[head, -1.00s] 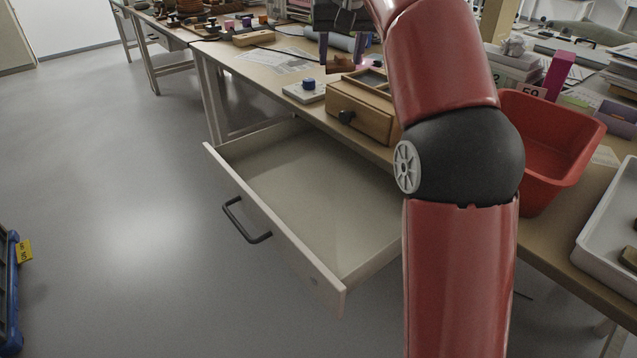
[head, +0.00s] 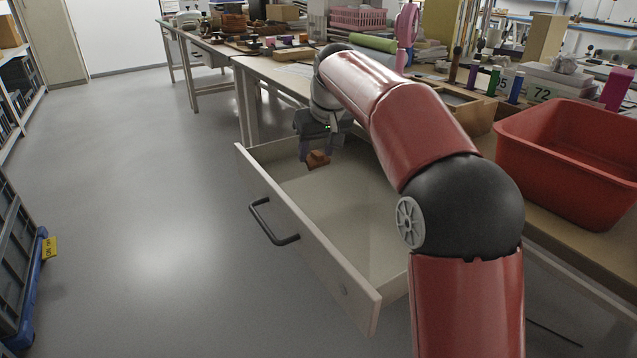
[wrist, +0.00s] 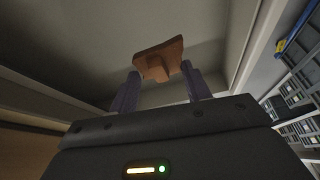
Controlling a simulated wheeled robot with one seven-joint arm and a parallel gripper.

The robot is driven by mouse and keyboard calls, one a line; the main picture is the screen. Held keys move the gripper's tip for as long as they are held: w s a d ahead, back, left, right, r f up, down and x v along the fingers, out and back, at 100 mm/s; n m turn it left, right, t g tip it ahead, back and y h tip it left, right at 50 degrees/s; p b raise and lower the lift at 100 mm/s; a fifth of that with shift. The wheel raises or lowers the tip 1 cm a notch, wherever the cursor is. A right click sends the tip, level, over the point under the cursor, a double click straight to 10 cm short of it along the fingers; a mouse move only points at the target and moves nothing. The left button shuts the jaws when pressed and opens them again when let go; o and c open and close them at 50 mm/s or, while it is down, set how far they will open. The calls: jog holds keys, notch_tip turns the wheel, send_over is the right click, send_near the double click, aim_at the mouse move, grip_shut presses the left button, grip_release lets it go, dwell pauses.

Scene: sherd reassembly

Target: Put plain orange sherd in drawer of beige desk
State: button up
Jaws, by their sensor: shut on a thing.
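The plain orange sherd (head: 318,159) is a small brown-orange piece. My gripper (head: 319,152) is shut on it, pointing down over the far end of the open drawer (head: 350,215) of the beige desk. In the wrist view the sherd (wrist: 159,59) sits at the tips of the two purple-grey fingers (wrist: 160,82), with the pale drawer interior behind it. The drawer is pulled well out and the part of its floor that shows is bare. I cannot tell the exact height of the sherd above the floor. My arm hides the drawer's right side.
A red bin (head: 570,160) stands on the desk at right. Small coloured cylinders and a wooden box (head: 480,112) are on the desk behind my arm. The drawer front with its black handle (head: 272,222) stands up at left. A blue-framed rack (head: 22,270) is at far left; the floor between is clear.

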aim_at(314, 184)
jog(key=shift+f+b, duration=0.65)
jog(key=shift+f, duration=2.45)
jog(key=shift+f, duration=0.2)
jog(key=o, duration=1)
jog(key=shift+r, duration=0.1)
jog(key=p+v, duration=0.2)
jog(key=v, duration=1)
jog(key=shift+r, duration=0.15)
jog(key=shift+s, duration=0.1)
